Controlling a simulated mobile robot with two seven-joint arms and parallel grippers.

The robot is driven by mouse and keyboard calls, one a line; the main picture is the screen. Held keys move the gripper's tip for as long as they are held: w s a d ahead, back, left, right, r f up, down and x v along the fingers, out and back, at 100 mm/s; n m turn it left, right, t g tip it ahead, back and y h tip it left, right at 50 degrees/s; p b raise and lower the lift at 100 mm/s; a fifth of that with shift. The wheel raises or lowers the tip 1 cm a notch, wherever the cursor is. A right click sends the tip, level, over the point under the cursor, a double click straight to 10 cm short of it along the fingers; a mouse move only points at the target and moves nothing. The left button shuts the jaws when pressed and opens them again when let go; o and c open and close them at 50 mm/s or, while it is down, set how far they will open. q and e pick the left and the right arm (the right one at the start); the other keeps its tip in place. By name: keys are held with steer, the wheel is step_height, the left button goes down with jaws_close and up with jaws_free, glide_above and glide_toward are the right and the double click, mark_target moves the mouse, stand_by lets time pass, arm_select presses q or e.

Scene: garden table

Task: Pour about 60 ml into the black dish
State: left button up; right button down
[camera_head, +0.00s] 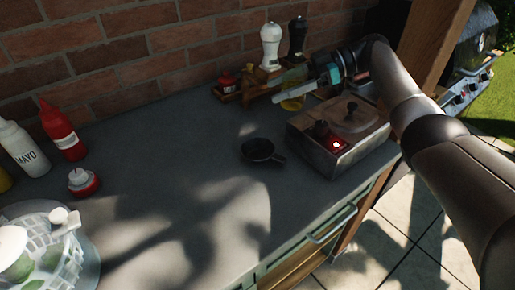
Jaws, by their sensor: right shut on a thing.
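The black dish (257,149), small and round with a short handle pointing right, sits on the grey counter near the middle. My right gripper (300,88) reaches in from the right, above and behind the dish, beside the wooden rack. It is shut on a clear container with yellow liquid (292,104), which shows just below the fingers. The fingers and the rack hide much of this container, so I cannot tell whether it touches the counter. The inside of the dish looks dark, and I cannot make out any liquid in it. My left gripper is out of view.
A wooden rack (262,91) with white (270,47) and black (296,38) mills stands by the brick wall. Sauce bottles (64,131) and a mesh-covered plate (80,262) are left. The counter's middle is clear.

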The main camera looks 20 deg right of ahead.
mark_target(281, 105)
steer(key=p, duration=0.1)
steer(key=h+p, duration=0.1)
steer(key=shift+a+f+p, duration=0.1)
steer(key=shift+f+p, duration=0.2)
steer(key=shift+p, duration=0.05)
step_height(281, 105, down, 4)
steer(key=n+h+p, duration=0.1)
steer(key=h+p, duration=0.2)
steer(key=n+t+h+p, duration=0.1)
steer(key=h+p, duration=0.3)
steer(key=n+t+h+p, duration=0.1)
steer(key=h+p, duration=0.2)
steer(key=p, duration=0.1)
steer(key=shift+r+h, duration=0.15)
steer(key=shift+h, duration=0.15)
steer(key=shift+r+h, duration=0.3)
steer(key=shift+h, duration=0.1)
steer(key=shift+d+r, duration=0.1)
steer(key=shift+d, duration=0.15)
steer(key=shift+r+t+h+b, duration=0.15)
steer(key=shift+t+h+b, duration=0.15)
steer(key=shift+h+b, duration=0.1)
